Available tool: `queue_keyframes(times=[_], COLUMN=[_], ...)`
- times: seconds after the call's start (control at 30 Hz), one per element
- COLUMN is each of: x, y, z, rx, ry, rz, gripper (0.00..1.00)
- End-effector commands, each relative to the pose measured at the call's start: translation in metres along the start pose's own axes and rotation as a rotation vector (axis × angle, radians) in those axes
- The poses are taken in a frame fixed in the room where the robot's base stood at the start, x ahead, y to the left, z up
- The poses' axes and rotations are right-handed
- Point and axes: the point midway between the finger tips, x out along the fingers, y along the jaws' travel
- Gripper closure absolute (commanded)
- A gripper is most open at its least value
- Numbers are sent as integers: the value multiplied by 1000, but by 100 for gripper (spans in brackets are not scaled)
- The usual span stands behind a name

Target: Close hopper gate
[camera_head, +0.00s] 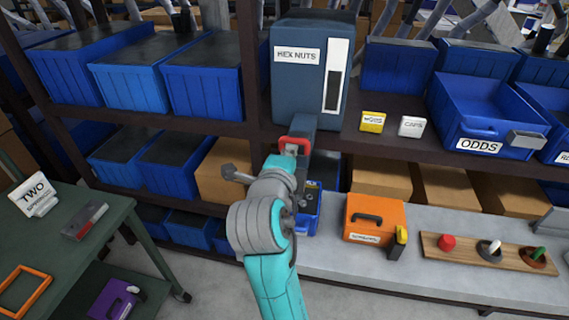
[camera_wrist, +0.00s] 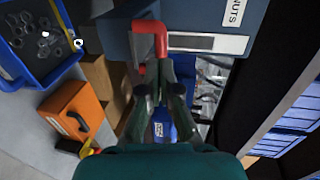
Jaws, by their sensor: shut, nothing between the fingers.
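The hopper (camera_head: 309,85) is a blue-grey box labelled HEX NUTS on the shelf, with a spout below its front. A red gate handle (camera_head: 296,140) sits at the spout. In the wrist view the red handle (camera_wrist: 161,38) bends in front of the hopper (camera_wrist: 115,30). My gripper (camera_wrist: 161,68) is shut and empty, with its fingertips right at the handle; I cannot tell if they touch it. In the head view my wrist hides most of the fingers. A blue bin (camera_wrist: 73,62) with loose nuts lies below the spout.
An orange case (camera_head: 375,219) and a wooden board with coloured pegs (camera_head: 470,258) stand on the grey bench to the right. The ODDS bin (camera_head: 488,115) and small yellow (camera_head: 373,121) and white tags are on the shelf. A green table (camera_head: 85,235) stands at left.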

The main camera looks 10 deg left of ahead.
Motion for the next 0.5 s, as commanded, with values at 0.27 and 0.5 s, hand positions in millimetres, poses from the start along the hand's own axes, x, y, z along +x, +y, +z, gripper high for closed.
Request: queue_keyframes(times=[0.27, 0.5], x=[25, 28], y=[0, 0], z=[0, 0], rx=[0, 0], ry=[0, 0], rz=[1, 1], gripper=[100, 100])
